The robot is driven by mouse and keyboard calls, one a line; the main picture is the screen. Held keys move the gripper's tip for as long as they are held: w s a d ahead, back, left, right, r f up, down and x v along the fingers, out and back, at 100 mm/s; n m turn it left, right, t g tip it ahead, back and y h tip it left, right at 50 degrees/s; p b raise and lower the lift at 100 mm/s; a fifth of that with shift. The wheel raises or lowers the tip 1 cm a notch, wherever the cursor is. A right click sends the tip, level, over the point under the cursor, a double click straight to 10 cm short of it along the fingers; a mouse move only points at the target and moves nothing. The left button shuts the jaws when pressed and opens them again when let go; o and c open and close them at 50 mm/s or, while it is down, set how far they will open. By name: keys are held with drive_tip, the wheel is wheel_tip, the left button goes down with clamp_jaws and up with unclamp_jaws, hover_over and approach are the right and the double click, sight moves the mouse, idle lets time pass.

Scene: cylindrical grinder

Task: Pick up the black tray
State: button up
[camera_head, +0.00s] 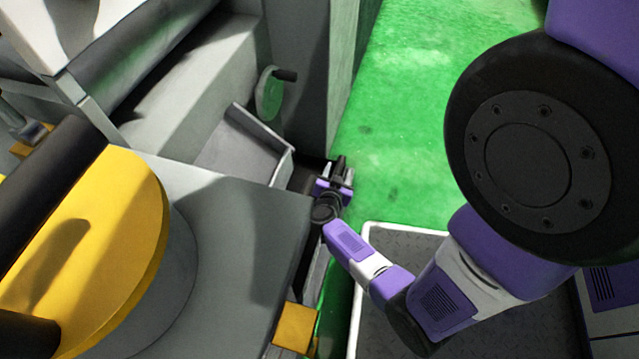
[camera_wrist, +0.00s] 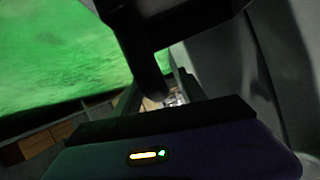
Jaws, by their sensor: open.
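My gripper (camera_head: 340,165) is open at the machine's side, near the middle of the head view. A dark, low shape (camera_head: 303,175) lies just left of it, beside the corner of the machine; it may be the black tray, but shadow and my gripper hide much of it. A grey, shallow tray-like part (camera_head: 240,150) with a raised rim sits further left on the machine. In the wrist view my gripper's dark parts fill the middle and top, and I cannot clearly tell the tray there. I cannot tell whether my gripper touches the dark shape.
A green handwheel (camera_head: 268,95) with a dark handle is above the grey part. A large yellow disc (camera_head: 90,255) on a grey housing fills the lower left. A yellow block (camera_head: 295,327) sits low on the machine's edge. Open green floor (camera_head: 410,110) lies to the right.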

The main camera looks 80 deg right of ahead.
drive_tip(key=shift+c, duration=0.4)
clamp_jaws()
idle(0.9)
